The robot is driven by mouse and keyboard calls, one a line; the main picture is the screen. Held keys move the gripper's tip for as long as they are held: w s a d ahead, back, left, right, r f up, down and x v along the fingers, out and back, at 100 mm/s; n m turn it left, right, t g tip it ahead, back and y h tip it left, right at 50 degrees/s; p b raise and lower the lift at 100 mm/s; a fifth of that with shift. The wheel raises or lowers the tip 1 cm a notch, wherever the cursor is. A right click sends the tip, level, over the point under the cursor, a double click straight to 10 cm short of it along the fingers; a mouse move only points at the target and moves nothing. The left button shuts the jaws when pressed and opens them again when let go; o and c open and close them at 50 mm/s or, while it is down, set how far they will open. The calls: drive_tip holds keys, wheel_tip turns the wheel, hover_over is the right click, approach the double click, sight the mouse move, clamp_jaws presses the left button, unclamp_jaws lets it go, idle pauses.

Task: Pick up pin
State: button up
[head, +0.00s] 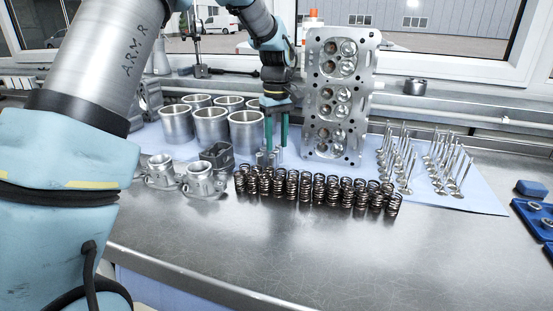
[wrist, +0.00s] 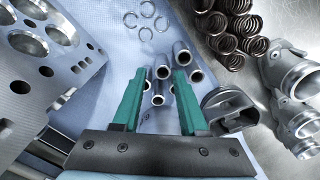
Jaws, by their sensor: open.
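Several short hollow metal pins (wrist: 182,56) stand in a small cluster on the blue mat (wrist: 100,95) in the wrist view. In the wrist view my gripper (wrist: 160,74) is open, and some pins show between the fingers. Others lie beyond or beside the right finger. I cannot tell whether a finger touches a pin.
A cylinder head (head: 340,95) stands upright just right of my gripper. Cylinder liners (head: 211,126) are to the left, and a row of springs (head: 318,188) is in front. Valves (head: 403,165) stand at the right. The front of the metal bench (head: 260,245) is clear.

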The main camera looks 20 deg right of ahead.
sight(276, 150)
drive_tip(key=shift+a+f+p, duration=0.2)
drive_tip(key=shift+f+p, duration=0.6)
drive_tip(key=shift+f, duration=1.6)
clamp_jaws()
